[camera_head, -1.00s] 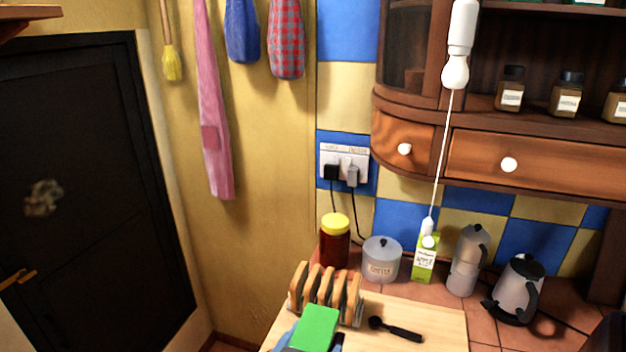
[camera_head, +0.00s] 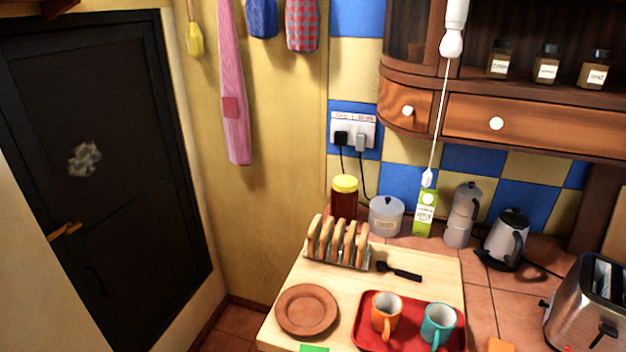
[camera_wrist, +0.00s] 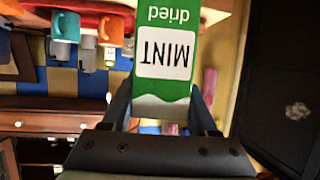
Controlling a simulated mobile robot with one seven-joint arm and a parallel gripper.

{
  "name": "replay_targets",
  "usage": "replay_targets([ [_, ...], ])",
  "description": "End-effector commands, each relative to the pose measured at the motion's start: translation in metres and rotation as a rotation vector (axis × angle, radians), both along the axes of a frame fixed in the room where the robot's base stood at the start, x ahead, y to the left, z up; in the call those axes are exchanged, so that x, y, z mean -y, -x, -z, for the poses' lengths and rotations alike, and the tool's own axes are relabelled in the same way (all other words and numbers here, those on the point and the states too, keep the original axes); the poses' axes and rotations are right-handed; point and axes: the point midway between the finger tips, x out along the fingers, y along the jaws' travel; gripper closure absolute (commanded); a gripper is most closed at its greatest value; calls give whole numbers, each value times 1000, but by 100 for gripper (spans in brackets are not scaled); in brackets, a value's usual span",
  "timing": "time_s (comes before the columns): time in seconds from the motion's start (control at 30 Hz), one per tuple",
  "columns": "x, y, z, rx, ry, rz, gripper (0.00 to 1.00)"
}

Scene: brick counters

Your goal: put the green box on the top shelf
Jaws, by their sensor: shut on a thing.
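The green box (camera_wrist: 166,60) has a white label reading "MINT dried", which is upside down in the wrist view. My gripper (camera_wrist: 160,105) is shut on it, with one finger on each side. In the head view only a sliver of the green box (camera_head: 314,348) shows at the bottom edge, in front of the cutting board; my gripper is out of that view. The dark wooden wall unit (camera_head: 462,85) stands at the upper right, with a row of labelled jars on its visible shelf. Its upper shelf is cut off above the frame.
A red tray (camera_head: 364,335) with an orange mug (camera_head: 387,312) and a teal mug (camera_head: 438,322) sits on the board beside a brown plate (camera_head: 307,309). A toast rack (camera_head: 338,243) stands behind. A light-pull cord (camera_head: 441,120) hangs before the unit. A toaster (camera_head: 590,310) is right.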

Motion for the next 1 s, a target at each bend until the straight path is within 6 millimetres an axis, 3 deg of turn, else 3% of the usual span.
replay_targets([
  [0.03, 1, 12, 26, -15, 3, -24, 100],
  [0.1, 1, 27, 51, -15, 3, -58, 100],
  [0.3, 3, 67, 101, -8, 0, -129, 100],
  [0.5, 4, 85, 117, 0, -1, -159, 100],
  [1.0, 4, 86, 118, 3, -2, -159, 100],
])
